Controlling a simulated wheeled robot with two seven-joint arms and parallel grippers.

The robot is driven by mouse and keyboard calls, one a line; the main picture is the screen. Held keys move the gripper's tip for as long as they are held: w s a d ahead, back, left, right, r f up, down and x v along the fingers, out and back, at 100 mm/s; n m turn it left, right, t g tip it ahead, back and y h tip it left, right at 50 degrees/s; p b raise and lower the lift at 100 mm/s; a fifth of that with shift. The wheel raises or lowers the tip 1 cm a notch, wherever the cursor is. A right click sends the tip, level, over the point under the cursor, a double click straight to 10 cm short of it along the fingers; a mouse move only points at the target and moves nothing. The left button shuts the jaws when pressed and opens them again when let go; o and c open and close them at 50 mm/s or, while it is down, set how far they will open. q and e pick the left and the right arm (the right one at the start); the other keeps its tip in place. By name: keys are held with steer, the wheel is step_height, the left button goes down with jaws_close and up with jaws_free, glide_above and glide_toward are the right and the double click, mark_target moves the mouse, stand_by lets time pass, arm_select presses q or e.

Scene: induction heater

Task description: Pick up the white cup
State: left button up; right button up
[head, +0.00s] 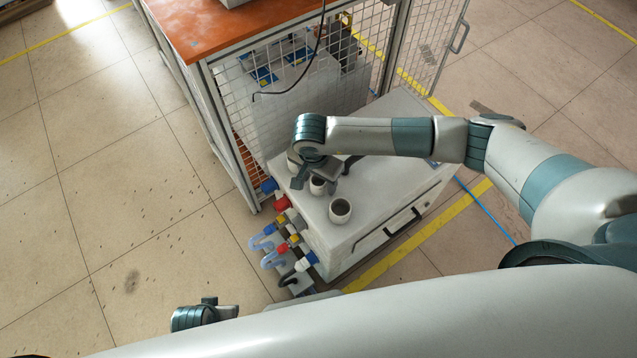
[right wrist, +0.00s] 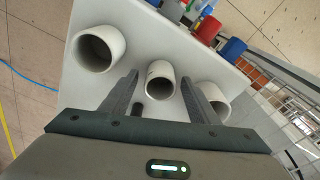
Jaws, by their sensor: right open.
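Three white cups stand upright in a row on the white cabinet top (head: 385,180). The near cup (head: 340,211) is clear of my gripper and shows at the left of the right wrist view (right wrist: 97,48). The middle cup (head: 317,187) is partly hidden by my right gripper (head: 316,178). In the right wrist view, my open fingers (right wrist: 159,78) point at the middle cup (right wrist: 159,82), which shows between their tips; contact cannot be told. The far cup (right wrist: 214,97) is partly behind a finger. What seems to be my left gripper (head: 208,312) is low in the head view, its jaws unclear.
Red, blue and yellow plugs (head: 282,203) and hoses (head: 268,240) jut from the cabinet's left side. A wire-mesh cage (head: 270,80) with an orange top (head: 215,25) stands behind. The tiled floor at left is free.

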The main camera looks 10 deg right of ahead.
arm_select(q)
steer(key=shift+w+r, duration=0.15)
steer(key=shift+w, duration=0.15)
arm_select(e)
steer(key=c, duration=1.2)
steer(key=shift+o, duration=0.2)
steer(key=shift+r, duration=0.1)
steer(key=shift+r, duration=0.55)
step_height(320, 180, up, 2)
steer(key=shift+r, duration=0.2)
arm_select(q)
steer(key=v, duration=0.1)
steer(key=b+v, duration=0.1)
steer(key=v, duration=0.1)
steer(key=w+b+v, duration=0.1)
steer(key=v, duration=0.1)
steer(key=shift+s+d+r, duration=0.1)
steer(key=shift+d+r, duration=0.1)
steer(key=shift+r, duration=0.05)
arm_select(e)
steer(key=w+d+r, duration=0.1)
steer(key=d+r, duration=0.6)
steer(key=d, duration=0.4)
steer(key=shift+d+r, duration=0.15)
steer(key=shift+d, duration=0.15)
steer(key=shift+w, duration=0.1)
steer(key=shift+r, duration=0.1)
